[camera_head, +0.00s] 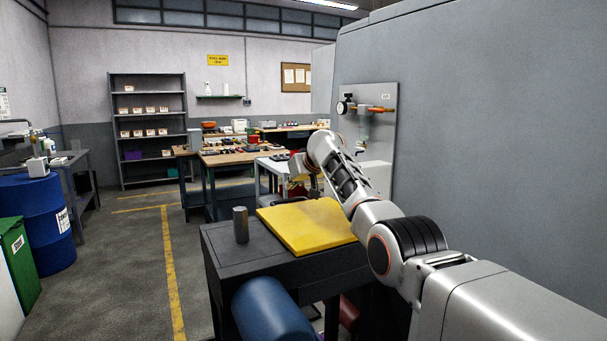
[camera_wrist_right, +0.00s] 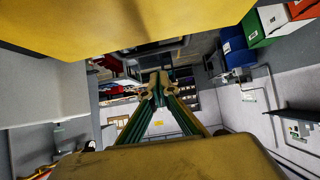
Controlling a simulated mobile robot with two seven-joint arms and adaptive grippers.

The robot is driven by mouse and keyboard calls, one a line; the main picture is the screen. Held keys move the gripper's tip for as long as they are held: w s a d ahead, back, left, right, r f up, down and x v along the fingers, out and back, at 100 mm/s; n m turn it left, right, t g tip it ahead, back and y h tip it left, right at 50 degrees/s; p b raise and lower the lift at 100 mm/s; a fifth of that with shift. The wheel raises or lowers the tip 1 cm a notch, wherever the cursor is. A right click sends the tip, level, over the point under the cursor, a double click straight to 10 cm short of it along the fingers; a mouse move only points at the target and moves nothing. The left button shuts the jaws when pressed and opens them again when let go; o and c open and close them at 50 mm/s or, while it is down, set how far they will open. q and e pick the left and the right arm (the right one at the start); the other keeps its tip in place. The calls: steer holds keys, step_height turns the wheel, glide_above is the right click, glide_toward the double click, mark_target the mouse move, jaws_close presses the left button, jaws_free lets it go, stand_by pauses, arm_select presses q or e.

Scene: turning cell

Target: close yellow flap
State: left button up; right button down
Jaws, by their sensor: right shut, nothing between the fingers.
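The yellow flap (camera_head: 308,226) is a thick square panel. It lies flat or nearly flat over the right part of a dark stand (camera_head: 228,257). Whether it is fully down cannot be told. My right arm reaches past its right side. My right gripper (camera_head: 302,188) is beyond the flap's far edge, small and partly hidden by my arm. In the right wrist view, the gripper (camera_wrist_right: 160,88) has its fingertips together with nothing between them. The flap (camera_wrist_right: 130,22) fills the top of that view, apart from the fingertips. My left gripper is not in view.
A grey metal cylinder (camera_head: 240,225) stands on the stand, left of the flap. A large grey machine wall (camera_head: 480,130) bounds the right side. A blue barrel (camera_head: 38,222) and a green bin (camera_head: 17,262) stand at left. Open floor lies between them and the stand.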

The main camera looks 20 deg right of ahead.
steer(key=shift+s+d+r, duration=0.2)
steer(key=shift+s+r, duration=0.05)
steer(key=shift+s, duration=0.25)
steer(key=shift+s+r, duration=0.35)
steer(key=shift+s, duration=0.3)
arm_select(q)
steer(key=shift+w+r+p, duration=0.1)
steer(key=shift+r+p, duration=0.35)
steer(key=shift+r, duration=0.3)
arm_select(e)
steer(key=v, duration=0.6)
steer(key=shift+s+d+f, duration=0.1)
steer(key=shift+s, duration=0.15)
